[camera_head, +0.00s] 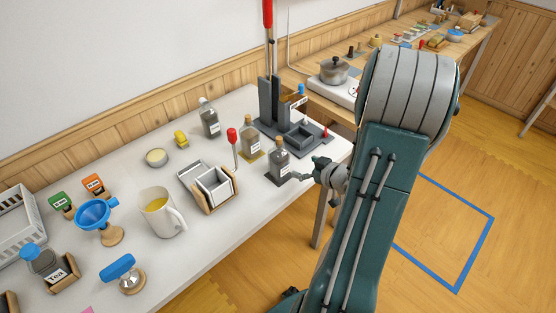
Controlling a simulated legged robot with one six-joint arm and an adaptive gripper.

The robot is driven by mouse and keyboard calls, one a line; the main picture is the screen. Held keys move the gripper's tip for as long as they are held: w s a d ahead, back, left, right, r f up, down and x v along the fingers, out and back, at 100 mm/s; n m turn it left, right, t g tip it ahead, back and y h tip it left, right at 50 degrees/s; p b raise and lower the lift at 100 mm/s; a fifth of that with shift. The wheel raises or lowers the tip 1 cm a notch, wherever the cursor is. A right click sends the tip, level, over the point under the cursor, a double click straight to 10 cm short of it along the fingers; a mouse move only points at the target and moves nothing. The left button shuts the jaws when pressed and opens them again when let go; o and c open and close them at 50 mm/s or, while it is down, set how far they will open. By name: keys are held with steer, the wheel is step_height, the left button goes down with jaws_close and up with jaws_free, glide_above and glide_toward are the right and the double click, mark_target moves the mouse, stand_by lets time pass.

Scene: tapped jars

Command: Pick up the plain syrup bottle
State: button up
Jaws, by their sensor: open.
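A third grey bottle (208,120) stands farther back left. The labels are too small to read, so I cannot tell which is the plain syrup. My gripper (299,174) is open, low at the right side of the nearest bottle, its fingers pointing at it. Whether they touch it is unclear.
A dark grey stand (271,104) with a red-handled lever rises behind the bottles. A mug (160,213) and a blue funnel (93,212) are farther left.

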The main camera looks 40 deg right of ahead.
mark_target(287, 162)
steer(key=shift+y, duration=0.3)
steer(key=w, duration=0.1)
steer(key=w+a+f, duration=0.2)
steer(key=w, duration=0.1)
steer(key=shift+a, duration=0.1)
steer(key=w, duration=0.1)
steer(key=w+f, duration=0.1)
steer(key=w, duration=0.1)
steer(key=w+d+f, duration=0.1)
steer(key=shift+w+d, duration=0.1)
steer(key=shift+w, duration=0.3)
steer(key=shift+w+f, duration=0.1)
steer(key=shift+w, duration=0.2)
steer(key=shift+w+a, duration=0.1)
steer(key=shift+a, duration=0.3)
steer(key=c, duration=1)
steer(key=shift+d, duration=0.2)
steer(key=shift+c, duration=0.7)
